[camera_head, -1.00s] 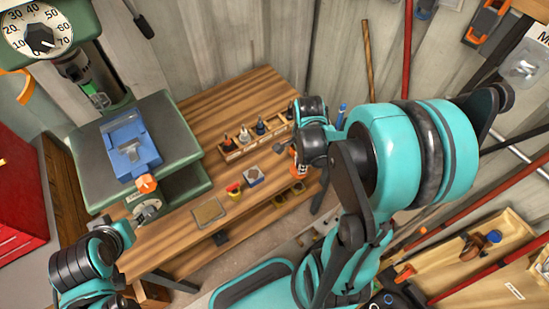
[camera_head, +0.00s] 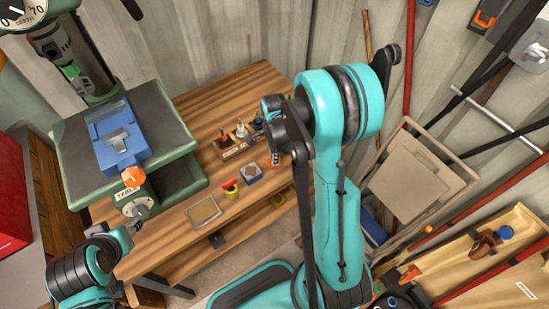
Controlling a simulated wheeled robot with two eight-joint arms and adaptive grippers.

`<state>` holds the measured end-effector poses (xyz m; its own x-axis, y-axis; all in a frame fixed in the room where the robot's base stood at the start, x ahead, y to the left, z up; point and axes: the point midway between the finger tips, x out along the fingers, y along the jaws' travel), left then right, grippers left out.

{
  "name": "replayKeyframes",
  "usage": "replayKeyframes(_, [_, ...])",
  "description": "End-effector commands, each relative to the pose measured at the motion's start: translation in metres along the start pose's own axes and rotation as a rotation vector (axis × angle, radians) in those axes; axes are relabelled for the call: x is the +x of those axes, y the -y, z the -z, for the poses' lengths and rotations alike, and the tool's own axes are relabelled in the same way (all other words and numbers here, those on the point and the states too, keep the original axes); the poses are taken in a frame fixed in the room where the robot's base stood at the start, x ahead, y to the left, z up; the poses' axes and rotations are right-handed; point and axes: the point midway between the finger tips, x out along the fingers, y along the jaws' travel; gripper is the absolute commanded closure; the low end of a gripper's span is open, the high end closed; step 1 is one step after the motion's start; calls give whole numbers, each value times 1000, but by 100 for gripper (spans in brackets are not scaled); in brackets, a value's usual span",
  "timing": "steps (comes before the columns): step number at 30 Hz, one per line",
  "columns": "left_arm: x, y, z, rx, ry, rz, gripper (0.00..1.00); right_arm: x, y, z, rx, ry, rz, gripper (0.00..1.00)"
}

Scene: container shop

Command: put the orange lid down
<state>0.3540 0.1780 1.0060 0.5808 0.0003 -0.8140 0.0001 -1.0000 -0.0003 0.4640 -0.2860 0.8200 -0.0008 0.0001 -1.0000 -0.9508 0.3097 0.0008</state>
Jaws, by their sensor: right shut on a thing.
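My right arm (camera_head: 340,200) rises through the middle of the view, and its dark wrist parts reach toward the wooden bench. My right gripper (camera_head: 281,146) is at the right end of the bench, mostly covered by my own arm. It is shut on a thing. A small orange patch, seemingly the orange lid (camera_head: 273,160), shows just below those dark parts; its shape is too small and covered to tell.
A drill press with a blue vise (camera_head: 118,142) stands left. A folding chair (camera_head: 405,180) leans at right.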

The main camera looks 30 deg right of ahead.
Motion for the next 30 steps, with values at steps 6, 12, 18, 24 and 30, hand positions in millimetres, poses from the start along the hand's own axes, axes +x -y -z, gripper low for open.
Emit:
replayKeyframes(6, [-1, 0, 1, 0, 0, 0, 60, -1, 0, 0, 0, 0, 0, 96])
replayKeyframes(12, [2, 0, -1, 0, 0, 0, 60, 2, 0, 0, 0, 0, 0, 63])
replayKeyframes(18, [2, 0, -1, 0, 0, 0, 60, 2, 0, 0, 0, 0, 0, 63])
replayKeyframes(24, [-3, 0, 2, 0, 0, 0, 60, -4, 0, 0, 0, 0, 0, 63])
replayKeyframes(30, [-15, 0, 11, 0, 0, 0, 60, -42, -1, 0, 0, 0, 0, 63])
